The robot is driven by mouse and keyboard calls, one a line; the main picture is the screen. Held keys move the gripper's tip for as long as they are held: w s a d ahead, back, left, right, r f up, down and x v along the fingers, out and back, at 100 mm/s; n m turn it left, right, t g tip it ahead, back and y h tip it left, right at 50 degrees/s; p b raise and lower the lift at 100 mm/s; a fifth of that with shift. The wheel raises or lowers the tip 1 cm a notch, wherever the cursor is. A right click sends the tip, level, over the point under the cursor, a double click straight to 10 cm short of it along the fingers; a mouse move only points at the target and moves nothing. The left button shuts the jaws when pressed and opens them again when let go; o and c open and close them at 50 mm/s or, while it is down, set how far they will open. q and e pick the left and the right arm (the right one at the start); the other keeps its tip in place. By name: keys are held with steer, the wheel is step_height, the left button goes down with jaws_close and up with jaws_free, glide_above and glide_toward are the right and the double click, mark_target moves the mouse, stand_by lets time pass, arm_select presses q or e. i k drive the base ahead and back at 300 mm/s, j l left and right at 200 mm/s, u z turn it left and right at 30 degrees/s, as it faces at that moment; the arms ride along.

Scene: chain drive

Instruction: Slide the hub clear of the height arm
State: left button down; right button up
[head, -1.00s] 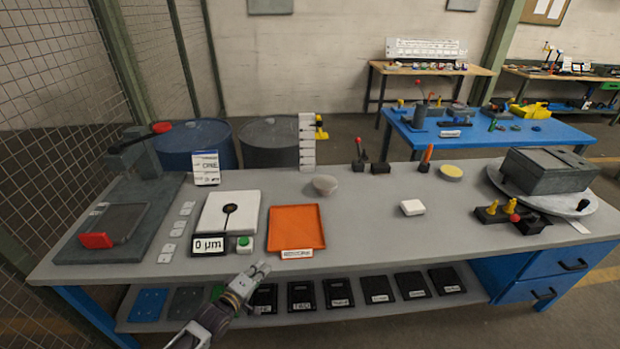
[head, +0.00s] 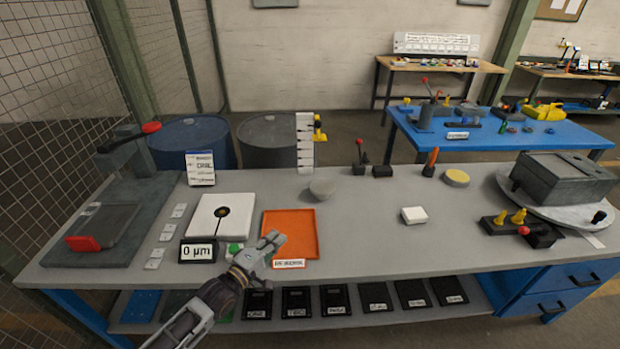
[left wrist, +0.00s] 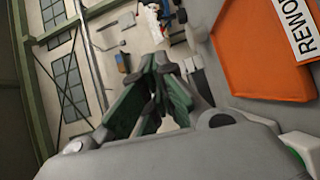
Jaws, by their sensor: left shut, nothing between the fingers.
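The height gauge is a white plate (head: 207,232) on the left half of the bench. A thin dark arm (head: 217,222) crosses it. A small round dark piece with a yellowish centre (head: 222,211) sits at the arm's end, perhaps the hub; it is too small to be sure. A display (head: 198,251) in front reads 0 µm. My left gripper (head: 277,240) is shut and empty, in front of the orange tray and right of the plate, apart from the small piece. Its fingers also show in the left wrist view (left wrist: 158,62). My right gripper is out of view.
The orange rework tray (head: 290,222) lies right of the plate, with a green button (head: 234,249) by the display. A grey bowl (head: 321,188) and a white block (head: 413,215) stand further right. A press (head: 128,170) stands at the left. The bench's front middle is clear.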

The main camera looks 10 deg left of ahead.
mark_target(323, 188)
steer(key=i+l, duration=0.35)
steer(key=i, duration=0.15)
steer(key=i+l, duration=0.3)
steer(key=i, duration=0.25)
